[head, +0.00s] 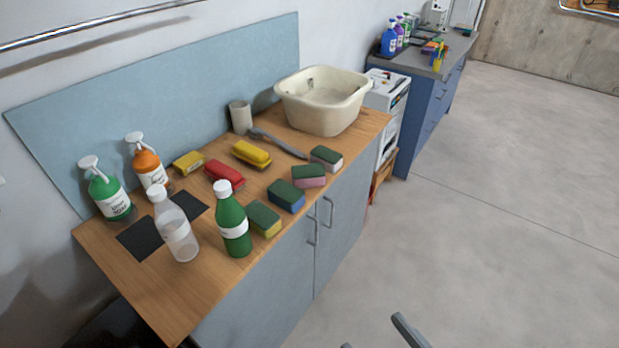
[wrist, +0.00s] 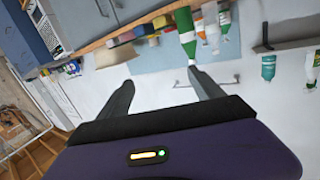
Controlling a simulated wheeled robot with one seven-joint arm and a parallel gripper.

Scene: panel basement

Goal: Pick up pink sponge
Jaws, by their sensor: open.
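The pink sponge (head: 309,181) has a dark green top and lies on the wooden counter (head: 215,292) near its front edge. It is between a blue sponge (head: 287,200) on its left and a pale grey sponge (head: 327,163) on its right, both with green tops. My gripper (head: 378,338) shows only its fingertips at the bottom of the head view, over the floor, well apart from the counter. In the wrist view my gripper (wrist: 162,88) is open, with nothing between its fingers. The sponges there are small, and I cannot tell which is pink.
A green bottle (head: 234,222) and a clear bottle (head: 176,230) stand at the counter's near left. A red brush (head: 224,175), a yellow brush (head: 251,154) and a cream basin (head: 323,101) are behind the sponges. The floor (head: 500,220) to the right is clear.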

